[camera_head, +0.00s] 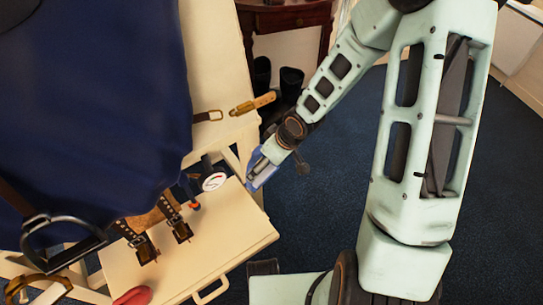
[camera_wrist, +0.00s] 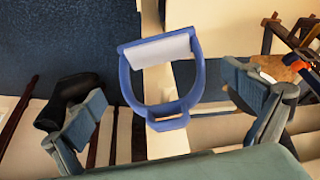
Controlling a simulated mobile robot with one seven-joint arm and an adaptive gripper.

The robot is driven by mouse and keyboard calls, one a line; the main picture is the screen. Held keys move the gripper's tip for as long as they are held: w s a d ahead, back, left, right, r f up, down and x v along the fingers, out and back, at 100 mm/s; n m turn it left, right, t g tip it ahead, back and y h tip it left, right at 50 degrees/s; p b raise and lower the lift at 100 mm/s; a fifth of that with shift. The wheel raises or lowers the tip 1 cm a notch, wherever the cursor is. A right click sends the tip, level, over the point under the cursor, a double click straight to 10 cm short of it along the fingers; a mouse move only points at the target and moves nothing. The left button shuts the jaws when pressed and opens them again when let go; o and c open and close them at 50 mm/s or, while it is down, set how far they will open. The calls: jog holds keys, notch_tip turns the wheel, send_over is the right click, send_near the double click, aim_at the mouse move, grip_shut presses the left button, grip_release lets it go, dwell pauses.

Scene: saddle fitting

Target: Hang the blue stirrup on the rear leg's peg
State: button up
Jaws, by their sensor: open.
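The blue stirrup (camera_wrist: 127,85), with a pale tread pad, is in the middle of the wrist view, in front of a cream leg (camera_wrist: 165,145) of the stand. It lies between and beyond my gripper's spread fingers (camera_wrist: 168,105), with a gap on each side. In the head view, my gripper (camera_head: 259,172) is beside the stand's leg, with blue (camera_head: 254,161) showing at its tip; stirrup and fingers are hard to tell apart there.
A cream stand bears a dark blue cloth (camera_head: 100,90). A cream shelf (camera_head: 235,240) with a handle is below. A black stirrup (camera_head: 65,240) hangs at left. Dark boots (camera_head: 290,82) stand behind. Blue carpet is clear at right.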

jog(key=shift+v, duration=2.3)
jog(key=shift+d, duration=0.1)
